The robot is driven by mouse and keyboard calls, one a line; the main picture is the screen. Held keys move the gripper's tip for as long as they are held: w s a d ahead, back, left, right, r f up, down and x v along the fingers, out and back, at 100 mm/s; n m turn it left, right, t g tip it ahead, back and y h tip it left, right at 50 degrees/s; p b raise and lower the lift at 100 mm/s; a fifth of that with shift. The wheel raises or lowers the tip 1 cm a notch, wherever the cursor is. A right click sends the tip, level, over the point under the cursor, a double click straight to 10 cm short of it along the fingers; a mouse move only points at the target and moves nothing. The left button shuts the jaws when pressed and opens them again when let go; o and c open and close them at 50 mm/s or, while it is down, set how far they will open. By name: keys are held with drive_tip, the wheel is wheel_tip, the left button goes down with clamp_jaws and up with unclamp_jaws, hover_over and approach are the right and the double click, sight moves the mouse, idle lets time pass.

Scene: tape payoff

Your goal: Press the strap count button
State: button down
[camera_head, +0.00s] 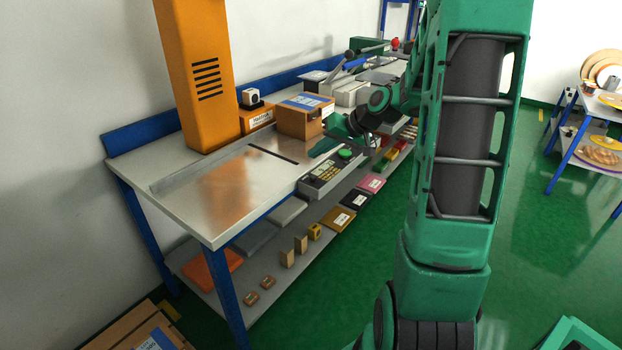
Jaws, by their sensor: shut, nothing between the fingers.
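A control box (333,174) sits at the front edge of the steel bench top. It has a round green button (345,154) at its far end and several small keys (325,173) on its face. The labels are too small to read, so I cannot tell which is the strap count button. My gripper (318,149) is shut and empty. It appears just beyond the control box, in front of a taped carton, and looks apart from the keys. My wrist hides part of the bench behind it.
The carton (305,116) stands on the bench beside the tall orange machine column (197,75). A raised rail (212,159) runs along the bench. The lower shelf (263,277) holds several small boxes. Clear green floor (370,270) lies in front.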

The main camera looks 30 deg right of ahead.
hover_over(317, 179)
drive_tip(key=shift+f, duration=2.5)
drive_tip(key=shift+f, duration=0.15)
drive_tip(key=shift+f, duration=0.25)
drive_tip(key=shift+f, duration=0.55)
idle(0.8)
idle(0.4)
drive_tip(key=shift+r, duration=1)
drive_tip(key=shift+r, duration=0.1)
wheel_tip(317, 179, up, 5)
drive_tip(key=shift+f, duration=0.1)
